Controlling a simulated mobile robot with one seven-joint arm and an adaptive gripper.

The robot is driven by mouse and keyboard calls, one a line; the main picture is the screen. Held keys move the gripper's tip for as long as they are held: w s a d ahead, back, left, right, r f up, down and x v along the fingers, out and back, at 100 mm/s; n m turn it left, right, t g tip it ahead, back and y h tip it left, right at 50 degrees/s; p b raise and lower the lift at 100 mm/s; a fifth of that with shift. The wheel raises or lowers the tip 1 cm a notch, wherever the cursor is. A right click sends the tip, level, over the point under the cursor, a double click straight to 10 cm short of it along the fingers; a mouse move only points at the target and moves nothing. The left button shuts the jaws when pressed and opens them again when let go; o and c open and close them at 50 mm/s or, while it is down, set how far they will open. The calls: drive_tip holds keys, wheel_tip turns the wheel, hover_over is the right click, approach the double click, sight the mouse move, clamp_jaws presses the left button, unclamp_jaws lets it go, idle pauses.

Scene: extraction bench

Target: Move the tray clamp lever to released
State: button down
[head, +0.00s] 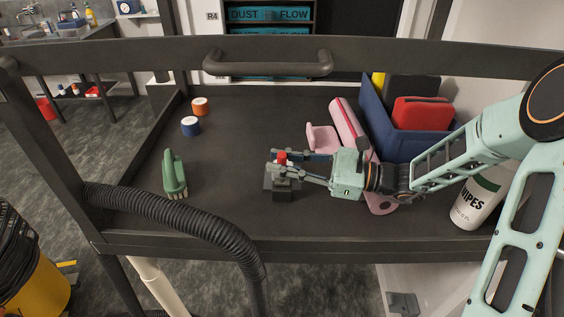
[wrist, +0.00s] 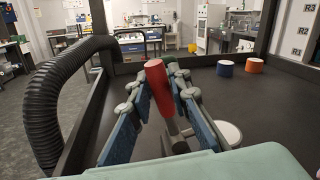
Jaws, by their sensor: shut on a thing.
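The tray clamp is a small dark block (head: 284,193) on the grey tray floor, near the middle front of the head view. Its lever has a red grip (head: 282,156), which also shows large in the wrist view (wrist: 159,86) on a grey stalk. The stalk leans a little in the wrist view. My gripper (head: 277,160) reaches in from the right with one finger on each side of the red grip; in the wrist view its fingers (wrist: 157,90) are shut on it. The fingers partly hide the lever's lower part and the clamp in the head view.
Pink items (head: 347,127), a blue bin (head: 402,146) and a wipes tub (head: 474,203) are right. A black hose (head: 190,212) crosses the front left rail.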

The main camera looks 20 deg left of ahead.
drive_tip(key=n+b, duration=0.1)
drive_tip(key=s+n, duration=0.1)
drive_tip(key=s+f+n+b, duration=0.1)
drive_tip(key=shift+s+d+y+b, duration=0.1)
drive_tip(key=shift+d+y+b, duration=0.2)
drive_tip(key=c, duration=1.8)
unclamp_jaws()
drive_tip(key=shift+o, duration=0.2)
drive_tip(key=shift+r, duration=0.1)
wheel_tip(320, 180, up, 10)
